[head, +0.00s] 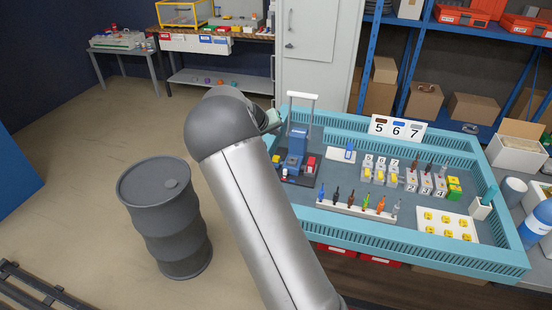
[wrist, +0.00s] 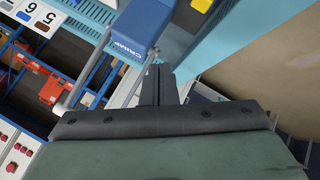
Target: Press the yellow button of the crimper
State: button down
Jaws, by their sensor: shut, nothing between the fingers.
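The crimper (head: 298,140) is a blue upright unit at the left end of the blue-rimmed tray. In the wrist view the crimper (wrist: 140,28) is a blue block with "CRIMP" lettering, close past my fingertips. A yellow patch (wrist: 203,5) shows at the top edge of the wrist view; I cannot tell whether either is the button. My gripper (wrist: 159,70) is shut and empty, its tips beside the blue block; contact cannot be told. In the head view my arm hides the fingers.
The teal tray (head: 420,256) holds a row of coloured bottle-like pieces (head: 357,207), numbered blocks (head: 380,174) and a white plate with yellow pieces (head: 447,223). A number sign (head: 397,130) stands at the back. A grey barrel (head: 165,215) stands on the floor at left.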

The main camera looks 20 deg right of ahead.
aim_at(276, 159)
notch_tip(276, 159, down, 7)
jog(key=b, duration=0.4)
jog(key=shift+f, duration=0.15)
jog(key=shift+f+b, duration=0.35)
jog(key=shift+b, duration=0.05)
jog(key=shift+f, duration=0.1)
dwell(1.4)
jog(key=shift+f+b, duration=0.35)
jog(key=shift+b, duration=0.35)
jog(key=shift+f+b, duration=0.5)
jog(key=shift+b, duration=0.1)
dwell(0.4)
jog(key=shift+r, duration=0.15)
jog(key=shift+r+p, duration=0.35)
jog(key=shift+r, duration=0.5)
